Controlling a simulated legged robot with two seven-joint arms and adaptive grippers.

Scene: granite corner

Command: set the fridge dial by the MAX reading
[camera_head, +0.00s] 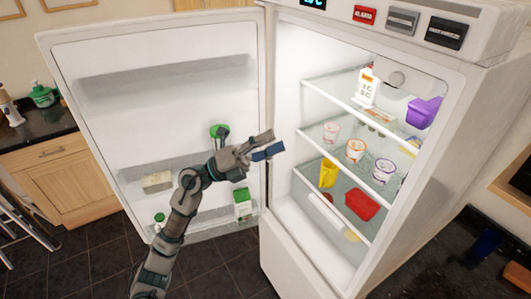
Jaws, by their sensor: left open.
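The fridge (290,235) stands with its door (110,120) swung open to the left. A pale round knob that looks like the dial (397,78) is on the upper inside back wall, partly in shade; its setting is too small to read. A dark display (313,3) with blue characters is at the top edge of the picture, cut off, so I cannot read a MAX value. My left gripper (266,144) is open and empty, in front of the open door near its hinge side, left of and below the dial. My right gripper is out of view.
A red ALARM button (364,15), a grey button (402,21) and a dark button (446,33) line the top panel. Glass shelves hold a white carton (367,88), a purple tub (423,112), several cups, a yellow cup (328,173) and a red container (361,204).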

